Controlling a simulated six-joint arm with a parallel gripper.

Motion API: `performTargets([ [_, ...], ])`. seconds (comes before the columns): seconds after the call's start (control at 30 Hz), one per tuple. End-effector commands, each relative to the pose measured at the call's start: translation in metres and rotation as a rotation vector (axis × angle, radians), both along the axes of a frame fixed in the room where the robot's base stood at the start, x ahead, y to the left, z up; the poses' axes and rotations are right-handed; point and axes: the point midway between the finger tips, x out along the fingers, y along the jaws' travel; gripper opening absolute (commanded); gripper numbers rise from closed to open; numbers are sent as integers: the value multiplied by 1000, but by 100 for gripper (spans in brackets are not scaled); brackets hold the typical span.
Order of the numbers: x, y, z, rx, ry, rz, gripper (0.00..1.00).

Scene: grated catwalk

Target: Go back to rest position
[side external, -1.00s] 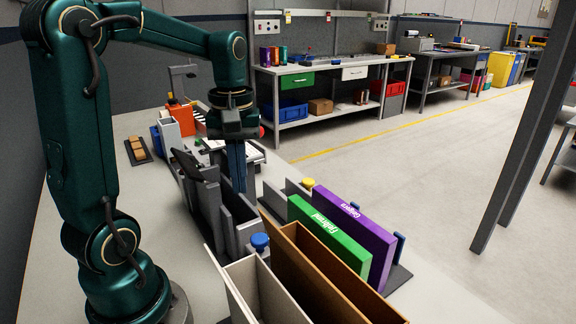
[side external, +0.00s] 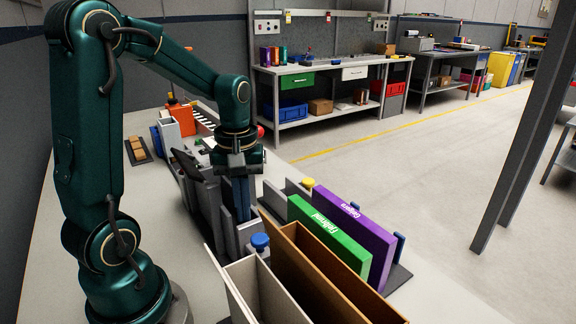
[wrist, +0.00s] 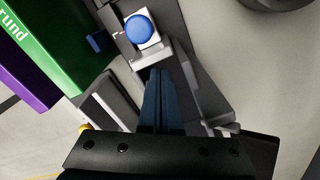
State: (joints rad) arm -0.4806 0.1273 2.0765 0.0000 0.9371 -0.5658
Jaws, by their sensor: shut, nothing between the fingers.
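My gripper (side external: 242,196) points straight down over the bench in the side external view. Its two blue fingers are together with nothing between them. The fingertips are among the upright grey plates (side external: 212,200) of a fixture, and their lower ends are partly hidden. In the wrist view my gripper (wrist: 162,108) shows the closed blue fingers close to a grey block with a blue round knob (wrist: 139,27). I cannot tell whether the fingers touch the plates.
A green box (side external: 328,240) and a purple box (side external: 345,225) stand upright to the right. A brown open bin (side external: 320,275) and a white open bin (side external: 238,285) stand in front. A yellow knob (side external: 308,183) is near the boxes. The bench's left part is mostly clear.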

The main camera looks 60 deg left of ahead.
Motion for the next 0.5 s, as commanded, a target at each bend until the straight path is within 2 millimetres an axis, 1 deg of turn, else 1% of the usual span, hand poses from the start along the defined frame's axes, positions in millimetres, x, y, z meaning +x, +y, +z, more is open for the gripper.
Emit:
performTargets([
  [0.33, 0, 0, 1, 0, 0, 1, 0],
  [0.47, 0, 6, 5, 1, -1, 4, 0],
  [0.5, 1, 7, 9, 2, -3, 2, 0],
])
